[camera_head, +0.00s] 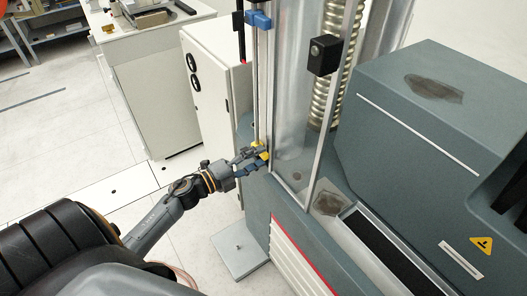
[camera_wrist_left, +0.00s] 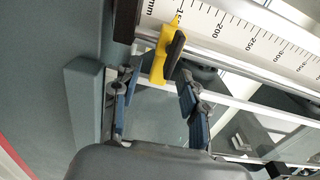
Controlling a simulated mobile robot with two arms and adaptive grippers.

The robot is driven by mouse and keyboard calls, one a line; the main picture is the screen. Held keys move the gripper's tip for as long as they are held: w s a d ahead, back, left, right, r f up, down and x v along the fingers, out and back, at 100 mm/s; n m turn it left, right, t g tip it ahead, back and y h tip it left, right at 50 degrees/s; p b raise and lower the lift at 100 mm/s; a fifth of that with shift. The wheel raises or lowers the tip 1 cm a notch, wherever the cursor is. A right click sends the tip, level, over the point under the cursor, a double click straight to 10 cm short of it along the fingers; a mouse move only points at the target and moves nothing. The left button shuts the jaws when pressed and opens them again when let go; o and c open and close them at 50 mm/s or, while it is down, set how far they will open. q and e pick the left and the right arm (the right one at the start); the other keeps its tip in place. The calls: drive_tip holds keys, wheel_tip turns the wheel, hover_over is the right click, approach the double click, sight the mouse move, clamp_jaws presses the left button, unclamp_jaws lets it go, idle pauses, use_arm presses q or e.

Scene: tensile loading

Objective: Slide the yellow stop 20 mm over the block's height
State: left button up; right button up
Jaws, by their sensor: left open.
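The yellow stop (camera_wrist_left: 159,58) sits on a rail beside a white millimetre scale (camera_wrist_left: 235,38), near its low-number end, in the left wrist view. It has a dark knob or lever on its side. In the head view the yellow stop (camera_head: 263,154) is small and partly covered by my left gripper (camera_head: 250,162). In the left wrist view my left gripper (camera_wrist_left: 157,100) is open, with its blue-padded fingers spread to either side of the stop's lower end. I cannot tell whether a finger touches it. A dark block (camera_wrist_left: 125,20) is at the scale's end. My right gripper is out of view.
A blue clamp (camera_head: 258,19) is high on the same upright rail. A clear guard (camera_head: 297,100) with a metal frame and a black box (camera_head: 324,55) stands right of it. The grey machine housing (camera_head: 430,110) fills the right. Floor is clear at left.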

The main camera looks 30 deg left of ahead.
use_arm(q)
drive_tip(key=shift+x, duration=1.4)
drive_tip(key=shift+c, duration=0.5)
clamp_jaws()
